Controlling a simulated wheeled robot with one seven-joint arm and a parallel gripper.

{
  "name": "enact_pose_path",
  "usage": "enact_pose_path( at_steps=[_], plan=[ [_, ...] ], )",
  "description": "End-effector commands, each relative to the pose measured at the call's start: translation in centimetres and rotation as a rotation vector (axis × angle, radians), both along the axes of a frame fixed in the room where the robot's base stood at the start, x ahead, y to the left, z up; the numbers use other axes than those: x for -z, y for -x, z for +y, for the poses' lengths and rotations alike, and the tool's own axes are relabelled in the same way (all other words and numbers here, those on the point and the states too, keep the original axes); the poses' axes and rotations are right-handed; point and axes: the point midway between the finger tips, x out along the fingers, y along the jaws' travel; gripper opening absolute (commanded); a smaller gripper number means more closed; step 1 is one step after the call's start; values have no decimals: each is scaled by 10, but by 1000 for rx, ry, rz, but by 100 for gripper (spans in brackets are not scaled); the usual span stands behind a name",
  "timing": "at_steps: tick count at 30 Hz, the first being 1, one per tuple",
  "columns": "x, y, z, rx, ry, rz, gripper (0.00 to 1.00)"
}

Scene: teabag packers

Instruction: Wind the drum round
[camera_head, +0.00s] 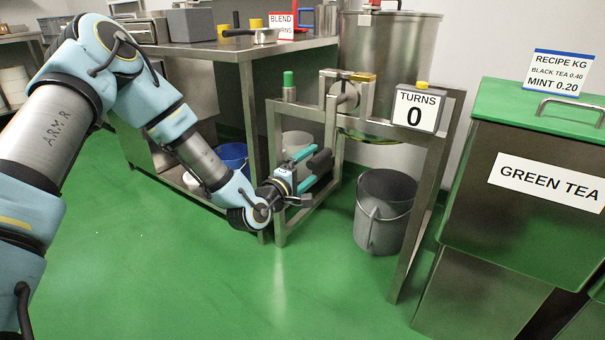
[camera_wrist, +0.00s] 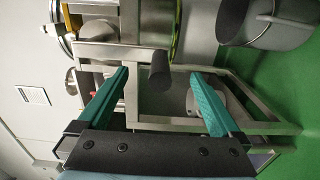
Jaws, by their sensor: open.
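My gripper (camera_head: 313,166) is open, with teal fingers. In the wrist view the handle appears between the fingertips, with gaps at both sides; I cannot tell its exact depth. A sign on the frame (camera_head: 414,110) reads "TURNS 0".
A grey bucket (camera_head: 374,232) stands on the floor below the frame. A green-lidded "GREEN TEA" bin (camera_head: 482,215) is at the right. A steel bench (camera_head: 215,52) with a blue bucket (camera_head: 232,153) under it stands behind my arm. The green floor in front is clear.

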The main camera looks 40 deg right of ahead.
Motion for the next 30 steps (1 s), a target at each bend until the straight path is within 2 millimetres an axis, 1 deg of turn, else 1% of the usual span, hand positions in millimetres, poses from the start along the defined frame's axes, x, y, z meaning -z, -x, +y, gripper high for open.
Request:
enact_pose_path(
  at_steps=[1, 8, 14, 23, 30],
  plan=[
    [0, -1, -6, 0, 1, -1, 100],
    [1, -8, -32, 0, 1, -1, 100],
    [0, -9, -33, 0, -1, -1, 100],
    [1, -12, -47, 0, -1, -1, 100],
    [0, -12, -48, 0, -1, -1, 100]
  ],
)
